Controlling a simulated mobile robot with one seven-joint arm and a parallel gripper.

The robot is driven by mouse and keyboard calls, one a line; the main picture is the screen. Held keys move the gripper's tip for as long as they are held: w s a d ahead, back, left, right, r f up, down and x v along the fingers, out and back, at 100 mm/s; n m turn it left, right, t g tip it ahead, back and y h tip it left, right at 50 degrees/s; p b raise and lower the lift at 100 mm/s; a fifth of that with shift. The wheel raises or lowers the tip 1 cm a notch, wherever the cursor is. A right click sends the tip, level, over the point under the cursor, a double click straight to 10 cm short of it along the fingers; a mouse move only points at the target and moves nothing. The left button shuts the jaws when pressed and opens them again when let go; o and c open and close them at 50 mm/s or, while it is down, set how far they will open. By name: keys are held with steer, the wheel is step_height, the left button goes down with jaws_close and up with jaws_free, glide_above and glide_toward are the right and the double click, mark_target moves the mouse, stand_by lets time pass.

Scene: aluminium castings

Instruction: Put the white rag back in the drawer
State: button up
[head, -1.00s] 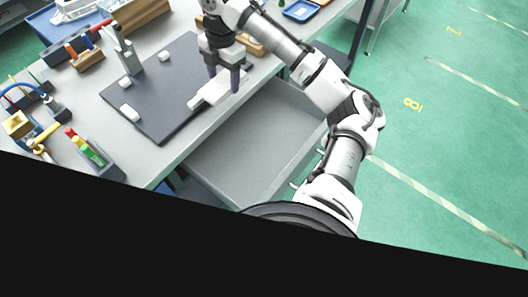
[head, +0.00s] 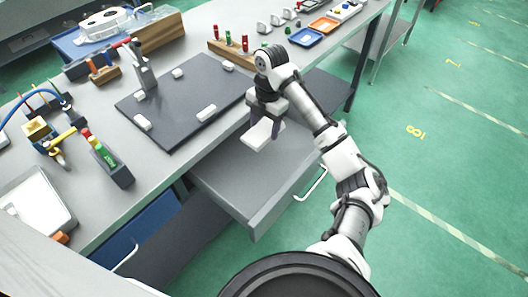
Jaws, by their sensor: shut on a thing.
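The white rag (head: 261,133) is a flat white piece held in my gripper (head: 265,121), which is shut on it. The rag hangs above the left back part of the open grey drawer (head: 262,178), near the table's front edge. The drawer is pulled out below the tabletop and the part of its floor in view looks empty. The drawer handle (head: 312,186) is on its front face. The fingertips are partly hidden by the rag.
A dark mat (head: 183,104) with several small white blocks lies on the grey table (head: 100,205). A holder with coloured handles (head: 110,163) stands at the table's front left. A blue drawer front (head: 140,235) is below. A wooden rack (head: 232,54) and trays stand behind my arm.

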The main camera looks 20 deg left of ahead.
mark_target(263, 159)
step_height(263, 159, down, 13)
steer(key=shift+r+p, duration=0.2)
steer(key=shift+p, duration=1)
steer(key=shift+f, duration=0.15)
steer(key=o, duration=0.9)
steer(key=shift+o, duration=0.2)
steer(key=r+b, duration=0.1)
steer(key=r, duration=0.3)
steer(key=w+r+b, duration=0.1)
steer(key=r, duration=0.3)
steer(key=r+b, duration=0.1)
steer(key=r, duration=0.3)
steer(key=shift+w+d+r, duration=0.15)
steer(key=shift+d, duration=0.1)
